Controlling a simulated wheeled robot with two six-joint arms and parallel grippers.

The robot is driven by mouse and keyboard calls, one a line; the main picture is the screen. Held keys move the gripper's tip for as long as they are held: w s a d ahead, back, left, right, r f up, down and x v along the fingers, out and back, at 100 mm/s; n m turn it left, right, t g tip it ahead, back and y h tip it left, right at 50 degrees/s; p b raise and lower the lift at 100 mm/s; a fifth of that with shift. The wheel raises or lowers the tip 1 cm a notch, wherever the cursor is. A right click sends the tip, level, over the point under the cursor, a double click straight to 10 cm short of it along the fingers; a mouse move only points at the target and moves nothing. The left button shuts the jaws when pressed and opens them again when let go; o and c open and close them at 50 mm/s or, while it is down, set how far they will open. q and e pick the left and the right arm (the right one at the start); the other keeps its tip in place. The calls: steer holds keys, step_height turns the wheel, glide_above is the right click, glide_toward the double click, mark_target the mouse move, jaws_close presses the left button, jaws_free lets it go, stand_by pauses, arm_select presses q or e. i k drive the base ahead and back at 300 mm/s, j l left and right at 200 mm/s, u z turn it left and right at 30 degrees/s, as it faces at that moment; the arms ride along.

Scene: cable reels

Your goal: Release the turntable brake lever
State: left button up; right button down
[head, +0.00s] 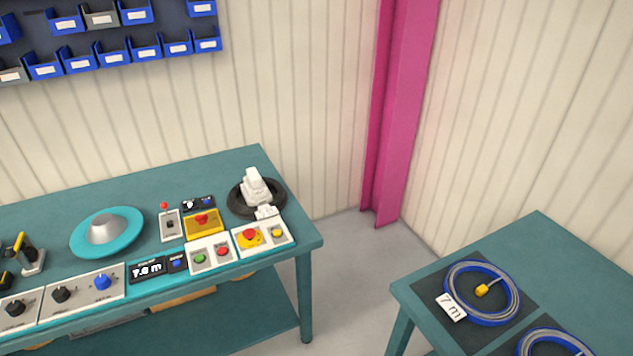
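The turntable (88,238) is a teal disc with a grey cone at its centre, on the workbench at left. Right of it stands a small grey plate (171,232) with a lever topped by a red knob (164,206). This looks like the brake lever. The knob is at the far end of the plate, towards the wall. The lever's exact angle is too small to tell. Neither of my grippers is in view, and nothing touches the lever or the turntable.
The teal workbench (230,168) carries a yellow box with a red top (203,223), button panels (210,255), a knob panel (80,290) and a white device on a black ring (256,187). A second table (538,228) at right holds blue-grey cable coils (483,292). Floor shows between them.

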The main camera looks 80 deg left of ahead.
mark_target(164, 204)
steer(key=u, duration=3.75)
steer(key=i+j, duration=0.15)
steer(key=i, duration=0.3)
steer(key=i+j, duration=0.15)
steer(key=i, duration=0.3)
steer(key=i+j, duration=0.1)
steer(key=i, duration=0.4)
steer(key=z, duration=1.3)
